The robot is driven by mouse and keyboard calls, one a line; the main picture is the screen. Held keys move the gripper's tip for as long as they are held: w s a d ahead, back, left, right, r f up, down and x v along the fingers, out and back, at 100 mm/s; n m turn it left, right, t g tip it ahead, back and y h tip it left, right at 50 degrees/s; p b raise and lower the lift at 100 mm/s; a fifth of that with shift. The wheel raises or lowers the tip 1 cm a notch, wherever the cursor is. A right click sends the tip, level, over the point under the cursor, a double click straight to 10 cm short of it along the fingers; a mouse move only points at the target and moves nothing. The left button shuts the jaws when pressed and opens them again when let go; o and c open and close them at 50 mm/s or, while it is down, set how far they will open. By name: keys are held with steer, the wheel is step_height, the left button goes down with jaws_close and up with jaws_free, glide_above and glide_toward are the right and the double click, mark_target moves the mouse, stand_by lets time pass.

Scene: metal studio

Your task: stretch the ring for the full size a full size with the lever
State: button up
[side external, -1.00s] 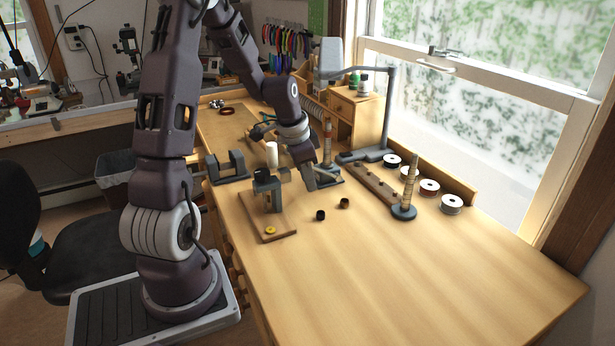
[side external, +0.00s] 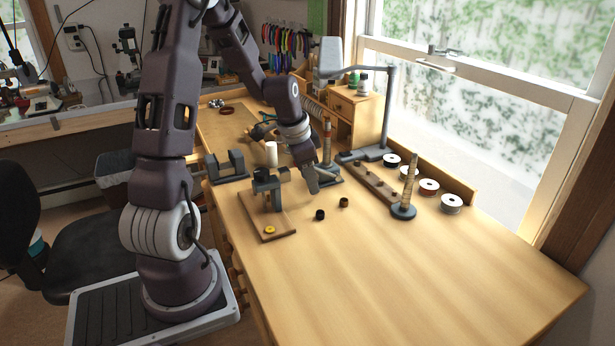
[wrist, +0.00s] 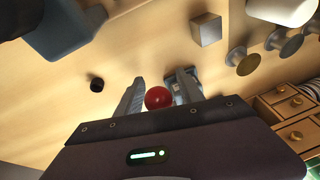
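A small upright post with a red top (side external: 327,130) stands on a grey base behind my gripper (side external: 313,182); I cannot tell for certain that it is the ring stretcher or its lever. In the wrist view, a red ball (wrist: 158,97) shows between the two spread fingers of my gripper (wrist: 158,92). I cannot tell whether the fingers touch it. A dark ring (side external: 320,215) and a brownish dark ring (side external: 344,203) lie on the bench in front of my gripper. One dark ring (wrist: 97,84) shows in the wrist view.
A wooden board with a grey fixture (side external: 267,190) stands left of my gripper. A stepped ring mandrel (side external: 409,185) and wire spools (side external: 429,187) stand right. A vise (side external: 228,168) and drawer cabinet (side external: 355,108) are farther back. The front of the bench (side external: 420,280) is clear.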

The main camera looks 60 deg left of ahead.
steer(key=v, duration=0.7)
steer(key=r, duration=0.3)
steer(key=w+r, duration=0.1)
steer(key=r, duration=0.2)
steer(key=d+r, duration=0.1)
steer(key=r, duration=0.2)
steer(key=shift+w+r, duration=0.2)
steer(key=shift+r, duration=0.05)
jaws_close()
steer(key=d+v, duration=0.1)
steer(key=v, duration=0.5)
steer(key=shift+g, duration=0.3)
steer(key=shift+s+a+f+x, duration=0.15)
steer(key=shift+s+x, duration=0.3)
steer(key=shift+x, duration=1.65)
steer(key=shift+s+a+x, duration=0.2)
steer(key=shift+s+x, duration=0.2)
steer(key=shift+x, duration=1.75)
steer(key=shift+s+a+f+x, duration=0.15)
steer(key=shift+s+x, duration=0.3)
steer(key=shift+x, duration=1.65)
